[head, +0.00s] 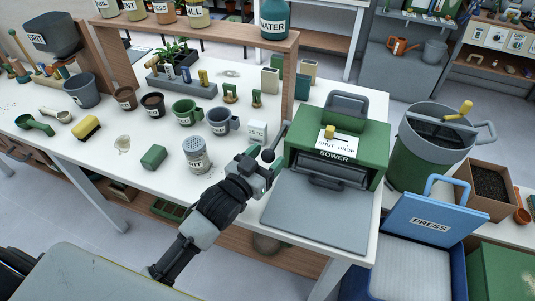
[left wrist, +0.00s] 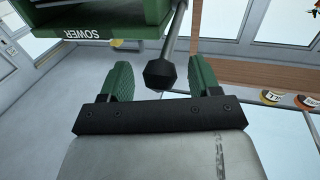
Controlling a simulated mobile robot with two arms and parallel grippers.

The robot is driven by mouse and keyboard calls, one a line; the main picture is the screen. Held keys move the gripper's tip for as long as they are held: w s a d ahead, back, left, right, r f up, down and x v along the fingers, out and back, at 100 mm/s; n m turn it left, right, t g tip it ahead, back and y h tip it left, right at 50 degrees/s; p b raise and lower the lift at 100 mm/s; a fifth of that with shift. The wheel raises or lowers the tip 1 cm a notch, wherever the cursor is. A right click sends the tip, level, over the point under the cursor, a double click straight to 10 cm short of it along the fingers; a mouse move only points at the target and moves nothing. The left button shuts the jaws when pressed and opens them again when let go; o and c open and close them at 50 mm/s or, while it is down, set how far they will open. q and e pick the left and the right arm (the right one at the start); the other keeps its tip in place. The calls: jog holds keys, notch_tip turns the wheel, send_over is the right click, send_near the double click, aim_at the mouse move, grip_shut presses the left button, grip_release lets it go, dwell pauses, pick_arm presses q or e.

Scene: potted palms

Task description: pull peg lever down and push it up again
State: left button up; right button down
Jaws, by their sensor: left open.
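The green sower (head: 338,150) stands at the right end of the white table, with a flat grey plate in front. A lever with a dark knob (head: 268,156) sticks out at its left side; the knob (left wrist: 160,74) and its grey rod show large in the left wrist view. A yellow peg (head: 330,131) stands on the sower's top by a "SHUT DROP" label. My left gripper (head: 269,168) is open beside the sower. In the left wrist view the knob appears between its two green fingers (left wrist: 162,82); contact cannot be told. My right gripper is not in view.
A small white card (head: 257,132) stands close behind the lever.

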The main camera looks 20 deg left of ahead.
aim_at(273, 144)
pick_arm(q)
jog(key=shift+w+d, duration=0.1)
jog(key=shift+w, duration=0.3)
jog(key=shift+c, duration=0.3)
grip_shut()
jog(key=r+g+p, duration=0.1)
jog(key=p, duration=0.2)
jog(key=w+r+g+p, duration=0.1)
jog(key=r+p, duration=0.1)
jog(key=p, duration=0.2)
jog(key=r+g+y+p, duration=0.1)
jog(key=r+p, duration=0.1)
jog(key=p, duration=0.2)
jog(key=shift+w+n, duration=0.15)
jog(key=shift+n, duration=0.25)
jog(key=w+r+p, duration=0.1)
jog(key=r+p, duration=0.1)
jog(key=w+r+p, duration=0.1)
jog(key=p, duration=0.1)
jog(key=shift+w+d+r, duration=0.1)
jog(key=shift+w+r, duration=0.3)
jog(key=shift+w+r+p, duration=0.8)
jog(key=shift+w+r, duration=0.05)
jog(key=shift+w, duration=0.3)
